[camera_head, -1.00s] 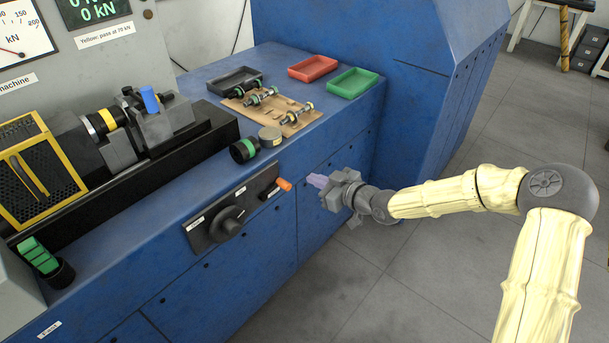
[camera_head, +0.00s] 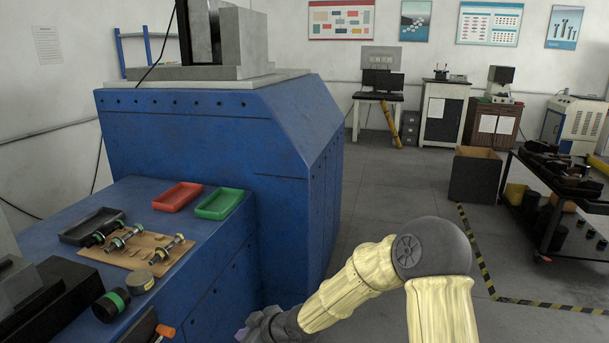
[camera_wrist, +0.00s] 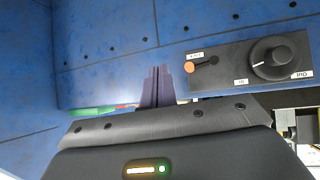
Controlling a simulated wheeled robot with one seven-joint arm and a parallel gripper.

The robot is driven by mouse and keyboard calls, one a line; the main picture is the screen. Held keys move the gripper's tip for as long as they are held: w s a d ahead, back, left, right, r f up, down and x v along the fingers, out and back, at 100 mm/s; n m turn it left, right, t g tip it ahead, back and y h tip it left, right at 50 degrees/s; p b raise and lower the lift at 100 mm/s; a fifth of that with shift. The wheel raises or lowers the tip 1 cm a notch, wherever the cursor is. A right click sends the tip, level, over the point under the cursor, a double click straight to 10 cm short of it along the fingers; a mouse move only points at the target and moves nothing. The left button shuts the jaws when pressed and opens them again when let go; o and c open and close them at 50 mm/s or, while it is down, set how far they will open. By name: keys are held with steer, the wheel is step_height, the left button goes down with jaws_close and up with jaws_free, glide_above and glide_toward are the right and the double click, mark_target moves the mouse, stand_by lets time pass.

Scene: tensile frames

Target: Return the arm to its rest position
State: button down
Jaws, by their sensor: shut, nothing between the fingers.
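My gripper (camera_head: 243,332) is at the bottom edge of the head view, in front of the blue bench's side and to the right of the orange-tipped lever (camera_head: 165,331). My arm, in a cream cover, reaches down to it from the right. In the wrist view the two purple-grey fingers (camera_wrist: 157,86) are shut together with nothing between them. Beyond them are the blue panels and a dark control plate (camera_wrist: 235,66) with a round knob and the orange-tipped lever (camera_wrist: 189,68). The gripper appears clear of the plate.
The bench top holds a black tray (camera_head: 75,234), a red tray (camera_head: 177,188), a green tray (camera_head: 236,196) and a brown board (camera_head: 122,260) with metal specimens. A tall blue machine (camera_head: 200,150) stands behind. Grey floor (camera_head: 375,185) is open right of it. A dark cart (camera_head: 540,215) stands far right.

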steer(key=s+d+m+h, duration=0.2)
steer(key=d+m+h, duration=0.25)
steer(key=d, duration=0.85)
steer(key=s+d+r+m+g+h, duration=0.1)
steer(key=s+d+r+m+h, duration=0.2)
steer(key=s+d, duration=0.55)
steer(key=s+d+r+m+g+h, duration=0.1)
steer(key=s+d+r+m+h, duration=0.15)
steer(key=s+d+m, duration=0.55)
step_height(320, 180, up, 20)
steer(key=w+n+y+p, duration=0.1)
steer(key=n+p, duration=0.1)
steer(key=p, duration=1.7)
steer(key=shift+d+p, duration=0.35)
steer(key=shift+w, duration=0.2)
